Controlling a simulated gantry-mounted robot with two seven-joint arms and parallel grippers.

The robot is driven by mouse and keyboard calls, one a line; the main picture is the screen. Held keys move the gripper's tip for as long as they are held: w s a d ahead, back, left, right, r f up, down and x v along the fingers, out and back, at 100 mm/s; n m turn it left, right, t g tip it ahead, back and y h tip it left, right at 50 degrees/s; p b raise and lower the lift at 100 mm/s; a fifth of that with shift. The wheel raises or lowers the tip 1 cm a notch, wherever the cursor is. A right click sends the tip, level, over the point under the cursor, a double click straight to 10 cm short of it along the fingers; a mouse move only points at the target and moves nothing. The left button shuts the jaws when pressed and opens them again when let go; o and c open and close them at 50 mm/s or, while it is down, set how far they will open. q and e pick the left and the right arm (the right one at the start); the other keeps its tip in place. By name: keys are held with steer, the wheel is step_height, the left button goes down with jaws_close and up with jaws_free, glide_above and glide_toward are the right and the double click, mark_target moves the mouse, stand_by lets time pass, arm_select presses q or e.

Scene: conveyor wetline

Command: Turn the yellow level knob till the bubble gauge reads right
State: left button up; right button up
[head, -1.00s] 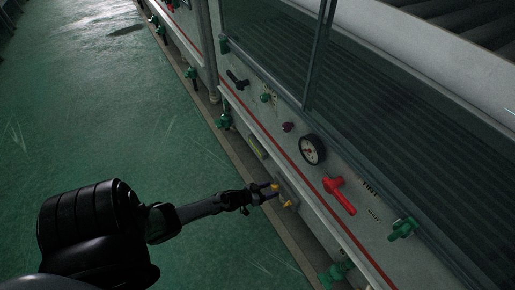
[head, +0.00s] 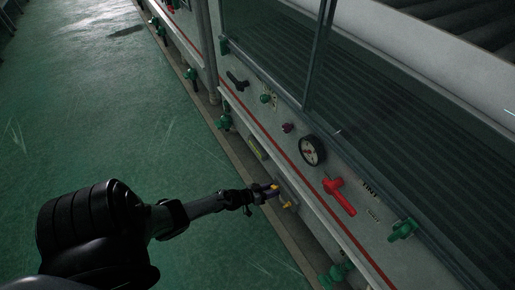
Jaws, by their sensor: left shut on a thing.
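The yellow level knob (head: 287,204) sits low on the machine's side, below the red stripe, and shows only in part. My left gripper (head: 274,190) is at this knob, shut on it, with yellow showing around the fingertips. The bubble gauge (head: 257,149) is a small pale yellow-green tube on the lower side, up and left of the knob. Its bubble is too small to read. My right gripper is out of view.
Above the stripe are a round dial gauge (head: 312,150), a red handle (head: 339,196), a green valve (head: 403,229) and a black lever (head: 238,81). Another green valve (head: 337,274) sticks out low at the right. The green floor (head: 140,130) is clear.

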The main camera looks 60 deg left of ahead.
arm_select(q)
steer(key=shift+n+h, duration=0.4)
steer(key=shift+n, duration=0.4)
steer(key=shift+a, duration=0.1)
steer(key=shift+f+n+h, duration=0.1)
steer(key=shift+n+h, duration=0.2)
steer(key=shift+n, duration=0.3)
steer(key=o, duration=0.7)
steer(key=shift+s, duration=0.1)
steer(key=shift+s+d+p, duration=0.15)
steer(key=shift+s+p, duration=0.4)
steer(key=shift+s, duration=0.9)
steer(key=shift+s+d+p, duration=0.15)
steer(key=shift+s+p, duration=0.35)
steer(key=shift+s, duration=0.95)
